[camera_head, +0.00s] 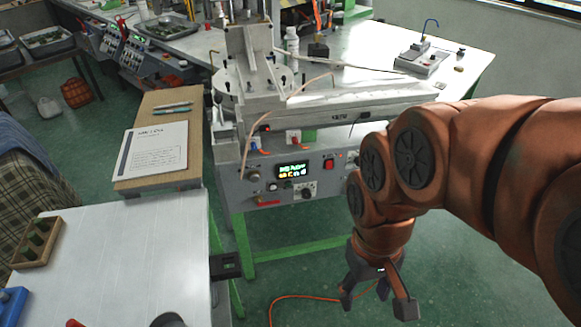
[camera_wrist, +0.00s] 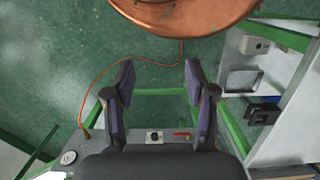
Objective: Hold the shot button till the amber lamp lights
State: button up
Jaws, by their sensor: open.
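The wax injection machine (camera_head: 330,106) stands in the middle of the head view. Its grey front panel (camera_head: 236,187) carries a small lit display (camera_head: 292,170), a red button or switch (camera_head: 328,163), a black knob (camera_head: 309,190), a gauge (camera_head: 253,175) and small round buttons (camera_head: 272,187). I cannot tell which control is the shot button, and no lit amber lamp is clear. My gripper (camera_head: 376,299) hangs in front of and below the panel, to its right, pointing down. It is open and empty, apart from the panel. In the wrist view its fingers (camera_wrist: 160,84) are spread over the green floor.
A white table (camera_head: 140,250) at lower left holds a wooden tray (camera_head: 36,243). A paper sheet (camera_head: 153,149) lies on a brown board left of the machine. Green frame legs (camera_head: 300,248) and an orange cable (camera_head: 290,297) are below. A bench (camera_head: 465,66) stands behind.

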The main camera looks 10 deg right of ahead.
grip_shut()
dwell(1.4)
